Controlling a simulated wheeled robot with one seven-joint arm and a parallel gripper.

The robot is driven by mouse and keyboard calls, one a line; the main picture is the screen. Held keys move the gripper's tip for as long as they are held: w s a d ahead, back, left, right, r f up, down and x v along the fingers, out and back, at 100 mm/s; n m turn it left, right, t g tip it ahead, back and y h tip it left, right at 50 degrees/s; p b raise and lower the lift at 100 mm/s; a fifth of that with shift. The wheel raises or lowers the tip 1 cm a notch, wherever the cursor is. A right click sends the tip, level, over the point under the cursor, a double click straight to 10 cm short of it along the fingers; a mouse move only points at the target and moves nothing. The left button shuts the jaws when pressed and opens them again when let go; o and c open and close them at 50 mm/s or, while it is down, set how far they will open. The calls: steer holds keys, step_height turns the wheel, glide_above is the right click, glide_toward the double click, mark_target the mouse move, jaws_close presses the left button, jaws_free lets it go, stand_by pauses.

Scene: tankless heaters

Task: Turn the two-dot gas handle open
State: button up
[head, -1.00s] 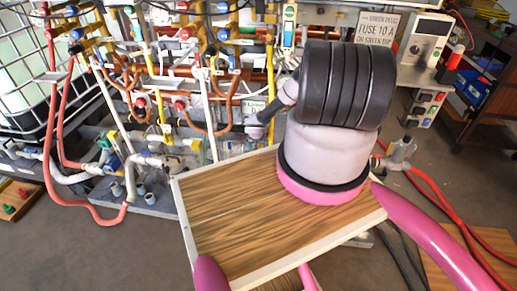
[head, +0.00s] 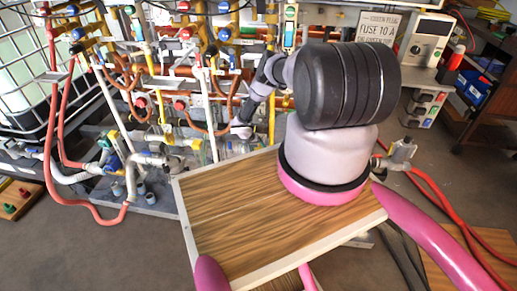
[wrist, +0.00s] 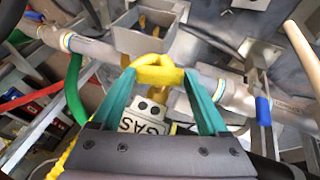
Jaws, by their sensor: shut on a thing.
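In the wrist view, a yellow gas handle (wrist: 158,60) lies across the tips of my gripper (wrist: 159,77). The teal fingers are shut on it from both sides. A grey pipe (wrist: 205,85) runs behind the handle. In the head view, my gripper and the handle cannot be made out behind my arm.
A blue handle (wrist: 263,110) stands right of the fingers, and a green hose (wrist: 75,90) hangs at left. In the head view, the rack has several pipes and red hoses (head: 62,150). A caged tank (head: 25,70) stands at left. Grey floor (head: 90,235) is open in front.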

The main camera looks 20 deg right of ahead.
steer(key=shift+w+a+f+n+g+h, duration=0.15)
steer(key=shift+g+h, duration=0.2)
steer(key=shift+h, duration=0.3)
steer(key=shift+w+a+n+g+h, duration=0.15)
steer(key=shift+g+h, duration=0.2)
steer(key=shift+h, duration=0.6)
steer(key=o, duration=1.2)
steer(key=shift+o, duration=0.2)
steer(key=shift+a, duration=0.1)
steer(key=v, duration=1)
steer(key=shift+a+r, duration=0.25)
